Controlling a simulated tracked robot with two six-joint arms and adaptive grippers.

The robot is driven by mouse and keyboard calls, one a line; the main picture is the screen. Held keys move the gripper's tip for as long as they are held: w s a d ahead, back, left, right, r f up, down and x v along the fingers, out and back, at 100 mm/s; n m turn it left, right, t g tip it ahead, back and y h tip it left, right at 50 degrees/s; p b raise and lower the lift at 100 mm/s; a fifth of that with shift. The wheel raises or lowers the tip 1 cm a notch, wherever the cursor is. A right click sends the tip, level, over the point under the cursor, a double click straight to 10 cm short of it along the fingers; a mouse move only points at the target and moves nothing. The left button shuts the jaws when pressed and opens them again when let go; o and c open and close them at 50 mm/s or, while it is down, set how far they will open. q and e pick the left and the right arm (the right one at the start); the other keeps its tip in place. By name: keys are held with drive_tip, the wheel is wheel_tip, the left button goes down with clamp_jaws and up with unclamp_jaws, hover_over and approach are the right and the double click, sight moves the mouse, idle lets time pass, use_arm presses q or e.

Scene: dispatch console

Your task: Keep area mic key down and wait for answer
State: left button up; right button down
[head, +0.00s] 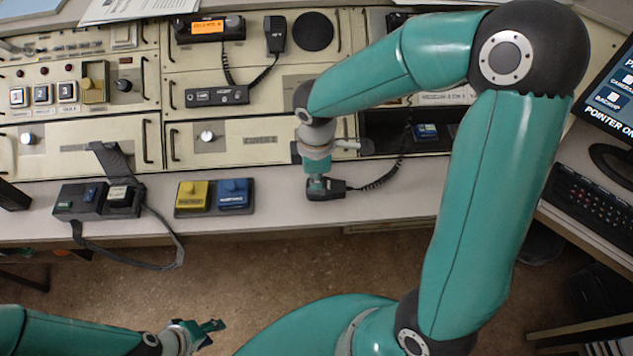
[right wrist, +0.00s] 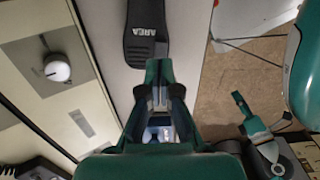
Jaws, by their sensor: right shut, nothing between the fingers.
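The area mic (head: 332,190) is a black hand mic lying on the desk, with a coiled cord running up to the right. In the right wrist view its body (right wrist: 147,55) bears the label AREA and extends away beyond the fingertips. My right gripper (head: 317,186) points down over the mic and is shut with nothing between its fingers; they also show in the right wrist view (right wrist: 158,72). The fingertips appear at the mic's near end. I cannot tell whether they press its key, which is hidden. My left gripper (head: 210,333) is open and empty, low in front of the desk.
Yellow (head: 192,201) and blue (head: 235,199) switch boxes sit left of the mic. A black unit with a strap (head: 121,211) is further left. Another hand mic (head: 275,36) hangs on the console above. A keyboard (head: 590,208) is right. Bare desk separates the boxes and mic.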

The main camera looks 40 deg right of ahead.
drive_tip(key=shift+f, duration=0.95)
